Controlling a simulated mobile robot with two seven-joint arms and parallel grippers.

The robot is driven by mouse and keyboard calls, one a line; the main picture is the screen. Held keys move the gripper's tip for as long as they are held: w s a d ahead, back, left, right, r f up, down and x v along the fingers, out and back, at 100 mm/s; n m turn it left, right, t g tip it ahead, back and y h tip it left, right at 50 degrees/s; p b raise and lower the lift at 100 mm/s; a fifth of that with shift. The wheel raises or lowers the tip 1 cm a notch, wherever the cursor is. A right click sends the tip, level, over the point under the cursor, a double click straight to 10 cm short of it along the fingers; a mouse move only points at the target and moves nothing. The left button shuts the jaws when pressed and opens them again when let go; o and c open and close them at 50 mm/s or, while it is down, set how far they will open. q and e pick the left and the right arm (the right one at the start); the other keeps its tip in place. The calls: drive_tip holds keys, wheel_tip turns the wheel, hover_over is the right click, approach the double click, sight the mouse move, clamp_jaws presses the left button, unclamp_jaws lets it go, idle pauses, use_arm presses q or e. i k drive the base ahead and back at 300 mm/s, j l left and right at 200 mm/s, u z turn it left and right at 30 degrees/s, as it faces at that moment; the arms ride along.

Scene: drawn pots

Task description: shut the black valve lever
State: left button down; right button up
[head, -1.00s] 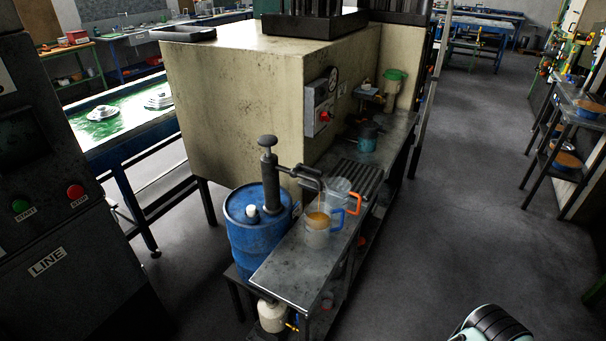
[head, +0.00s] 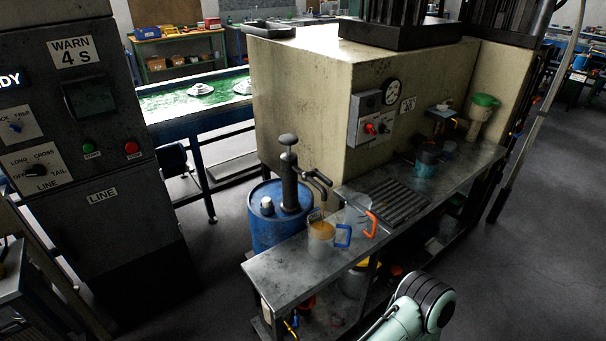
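A dark hand pump (head: 289,180) stands on a blue drum (head: 277,228). Its black spout and valve (head: 318,178) reach right, over the bench. A small dark lever seems to be part of this fitting, but it is too small to tell its position. Below the spout, a clear jug with a blue handle (head: 321,240) holds orange liquid. A second clear jug with an orange handle (head: 356,212) stands just behind it. My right arm shows at the lower right, apart from the bench's front edge; its gripper is not visible. My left gripper is not in view.
The metal bench (head: 290,268) carries a black slatted rack (head: 393,200) and a teal pot (head: 427,162). A large beige cabinet (head: 305,105) stands behind. A grey control cabinet (head: 100,150) is at left. Open floor (head: 520,250) lies to the right.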

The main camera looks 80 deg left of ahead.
sight(316, 173)
drive_tip(key=i+j+u, duration=0.1)
drive_tip(key=i+u, duration=0.7)
drive_tip(key=i+l+u, duration=0.2)
drive_tip(key=i+u, duration=0.35)
drive_tip(key=u, duration=0.25)
drive_tip(key=i+u, duration=0.2)
drive_tip(key=u, duration=0.25)
drive_tip(key=i+l+u, duration=0.1)
drive_tip(key=u, duration=0.3)
drive_tip(key=i+l+u, duration=0.15)
drive_tip(key=u, duration=0.25)
drive_tip(key=i+u, duration=0.2)
drive_tip(key=u, duration=0.25)
drive_tip(key=i+l+u, duration=0.15)
drive_tip(key=u, duration=0.3)
drive_tip(key=i+l+u, duration=0.2)
drive_tip(key=u, duration=0.25)
drive_tip(key=k+z, duration=0.4)
drive_tip(key=i+l, duration=0.05)
